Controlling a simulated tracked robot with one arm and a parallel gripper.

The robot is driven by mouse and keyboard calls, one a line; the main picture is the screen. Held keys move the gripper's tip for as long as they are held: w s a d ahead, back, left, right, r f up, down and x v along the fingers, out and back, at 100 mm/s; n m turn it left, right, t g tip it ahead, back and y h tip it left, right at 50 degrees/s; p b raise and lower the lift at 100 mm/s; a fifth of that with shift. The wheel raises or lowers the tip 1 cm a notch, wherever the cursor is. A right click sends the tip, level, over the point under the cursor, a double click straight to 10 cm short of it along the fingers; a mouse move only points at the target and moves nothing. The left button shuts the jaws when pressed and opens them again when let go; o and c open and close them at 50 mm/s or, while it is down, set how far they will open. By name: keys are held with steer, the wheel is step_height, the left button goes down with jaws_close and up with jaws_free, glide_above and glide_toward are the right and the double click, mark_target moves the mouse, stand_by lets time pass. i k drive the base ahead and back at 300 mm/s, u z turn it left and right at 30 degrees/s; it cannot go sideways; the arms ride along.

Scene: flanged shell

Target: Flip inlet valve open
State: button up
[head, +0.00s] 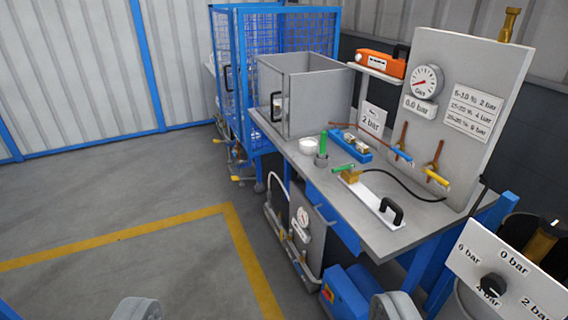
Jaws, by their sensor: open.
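A grey upright panel (455,110) at the right of the bench carries two copper pipes with small levers, one with a blue end (402,155) and one with a yellow end (437,178). A brass block (350,177) with a green lever (342,167) sits on a white plate on the bench. No readable label marks which one is the inlet valve. My gripper (267,308) shows as two grey rounded tips at the bottom edge, wide apart, with nothing between them. It is well short of the bench and touches none of these levers.
The bench (385,237) holds an open grey box (305,100), a blue block (350,148), a white cup and a black handle (393,210). A dial board (510,270) stands close at the lower right. The floor at left is clear.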

mark_target(395, 148)
steer(key=z, duration=0.25)
steer(key=i, duration=2.35)
steer(key=u, duration=0.45)
